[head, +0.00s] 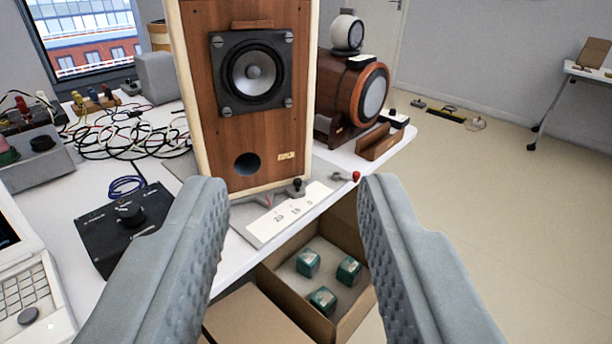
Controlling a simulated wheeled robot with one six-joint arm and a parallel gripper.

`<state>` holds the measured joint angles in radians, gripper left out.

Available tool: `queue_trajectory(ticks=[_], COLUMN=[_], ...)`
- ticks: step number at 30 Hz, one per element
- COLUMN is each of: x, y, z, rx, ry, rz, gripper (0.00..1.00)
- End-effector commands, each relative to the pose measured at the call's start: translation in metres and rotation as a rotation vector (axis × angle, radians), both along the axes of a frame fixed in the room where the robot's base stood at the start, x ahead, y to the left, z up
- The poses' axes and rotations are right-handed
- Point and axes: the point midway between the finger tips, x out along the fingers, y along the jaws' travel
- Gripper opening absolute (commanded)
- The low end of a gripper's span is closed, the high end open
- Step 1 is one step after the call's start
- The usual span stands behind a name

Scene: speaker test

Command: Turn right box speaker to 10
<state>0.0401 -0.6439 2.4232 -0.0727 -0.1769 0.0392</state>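A tall wooden box speaker (285,150) stands upright on the white table, with a square black driver plate (252,72) and a round port below. A white scale card (287,218) lies at its foot by the table's front edge, marked with small numbers; 20 reads at its left end and 0 at its right. I cannot tell which mark the speaker points to.
A round-fronted wooden speaker (352,100) with a white ball unit on top stands behind right. Left are tangled cables (125,138), a black control box (118,230) and a laptop (30,290). An open cardboard box (345,325) with green cubes sits below the table edge.

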Motion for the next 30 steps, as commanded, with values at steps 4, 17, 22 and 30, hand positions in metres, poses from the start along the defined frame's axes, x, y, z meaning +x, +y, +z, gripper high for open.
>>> queue_trajectory(ticks=[4, 17, 22, 30], x=[0.038, 0.123, 0.149, 0.180], y=[-0.005, -0.019, -0.023, -0.030], z=[-0.028, -0.114, -0.153, -0.220], rx=[-0.010, -0.019, -0.014, 0.005], ry=[0.003, -0.009, -0.013, -0.019], rz=[0.000, 0.024, 0.042, 0.075], gripper=[0.38, 0.38, 0.38, 0.38])
